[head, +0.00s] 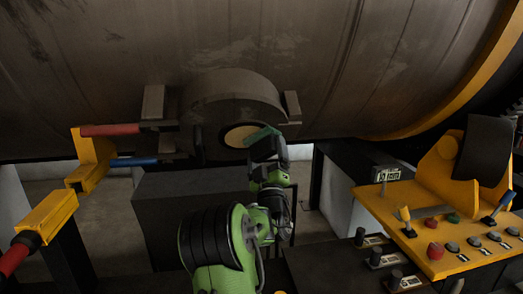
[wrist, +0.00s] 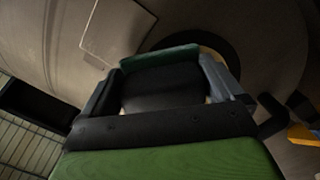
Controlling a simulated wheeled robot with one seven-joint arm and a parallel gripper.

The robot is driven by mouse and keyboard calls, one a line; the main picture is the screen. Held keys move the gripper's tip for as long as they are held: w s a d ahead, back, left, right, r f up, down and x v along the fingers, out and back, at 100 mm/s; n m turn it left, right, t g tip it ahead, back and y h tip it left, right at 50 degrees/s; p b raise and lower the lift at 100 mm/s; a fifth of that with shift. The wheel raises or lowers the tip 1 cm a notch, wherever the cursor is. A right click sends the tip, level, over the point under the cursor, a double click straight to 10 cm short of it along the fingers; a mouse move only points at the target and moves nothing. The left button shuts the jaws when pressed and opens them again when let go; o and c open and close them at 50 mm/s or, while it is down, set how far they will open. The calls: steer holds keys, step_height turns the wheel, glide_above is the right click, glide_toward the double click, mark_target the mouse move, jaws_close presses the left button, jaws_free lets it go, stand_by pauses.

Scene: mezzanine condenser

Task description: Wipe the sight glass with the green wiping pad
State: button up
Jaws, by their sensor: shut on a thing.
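The sight glass (head: 238,136) is a pale cream disc in a dark round housing on the big grey vessel. The green wiping pad (head: 262,134) overlaps its right side in the head view. My gripper (head: 266,150) is shut on the pad, which also shows between the fingers in the wrist view (wrist: 160,58). In the wrist view the pad covers most of the glass, leaving only a thin pale edge (wrist: 212,53). The pad is at or very close to the glass; I cannot tell whether it touches.
A yellow control panel (head: 448,256) with knobs, buttons and switches stands at the right. A yellow bracket with red and blue handles (head: 108,130) is at the left. A dark box (head: 180,185) stands below the housing. Metal tabs (head: 153,102) flank the housing.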

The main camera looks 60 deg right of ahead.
mark_target(245, 144)
steer(key=shift+w+a+b, duration=0.3)
steer(key=shift+a+b, duration=0.05)
steer(key=shift+b, duration=0.25)
steer(key=w+a+b, duration=0.2)
steer(key=shift+w+b, duration=0.3)
steer(key=shift+w, duration=0.05)
steer(key=shift+w+a+b, duration=0.4)
steer(key=shift+a+b, duration=0.2)
steer(key=shift+b, duration=0.15)
steer(key=shift+w+a+b, duration=0.85)
steer(key=shift+w+b, duration=0.1)
steer(key=shift+w, duration=0.35)
steer(key=shift+s+a, duration=0.1)
